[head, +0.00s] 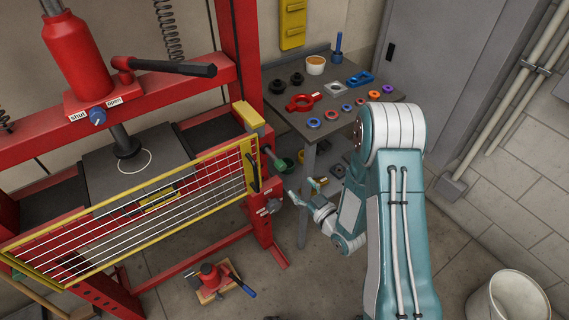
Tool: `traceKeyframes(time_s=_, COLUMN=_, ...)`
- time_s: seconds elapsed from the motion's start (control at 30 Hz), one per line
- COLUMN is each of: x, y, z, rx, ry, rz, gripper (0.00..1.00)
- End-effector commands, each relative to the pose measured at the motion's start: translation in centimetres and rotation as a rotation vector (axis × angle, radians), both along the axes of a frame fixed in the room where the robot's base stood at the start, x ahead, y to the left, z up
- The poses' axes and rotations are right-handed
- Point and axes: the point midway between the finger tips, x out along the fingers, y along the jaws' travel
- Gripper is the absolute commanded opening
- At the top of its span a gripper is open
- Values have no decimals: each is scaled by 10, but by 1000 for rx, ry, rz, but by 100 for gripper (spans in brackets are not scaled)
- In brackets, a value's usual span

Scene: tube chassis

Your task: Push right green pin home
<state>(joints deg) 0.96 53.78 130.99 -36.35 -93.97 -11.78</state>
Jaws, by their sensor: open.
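The right green pin (274,160) shows as a dark green grip at the right upright of the red press, just below the yellow block at the end of the mesh guard. It sticks out toward the lower right; how deep its shaft sits in the frame cannot be told. My gripper (302,191) is open and empty, below and to the right of the pin, with a gap between them. Its fingers point up and left toward the press upright.
The red press (150,80) with its yellow mesh guard (130,205) fills the left. A dark table (290,75) with rings and tools stands behind my gripper. A white bucket (508,300) stands at the lower right.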

Motion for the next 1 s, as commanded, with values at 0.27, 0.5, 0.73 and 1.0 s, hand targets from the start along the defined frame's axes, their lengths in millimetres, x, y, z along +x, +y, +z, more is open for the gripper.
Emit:
traceKeyframes(time_s=0.27, x=39, y=29, z=1, rx=-1, ry=-2, rz=3, gripper=80)
traceKeyframes(time_s=0.5, x=72, y=51, z=1, rx=-1, ry=-2, rz=1, gripper=80)
traceKeyframes(time_s=0.73, x=83, y=59, z=0, rx=-1, ry=1, rz=-1, gripper=80)
traceKeyframes(time_s=1.0, x=84, y=59, z=1, rx=-1, ry=1, rz=-1, gripper=57)
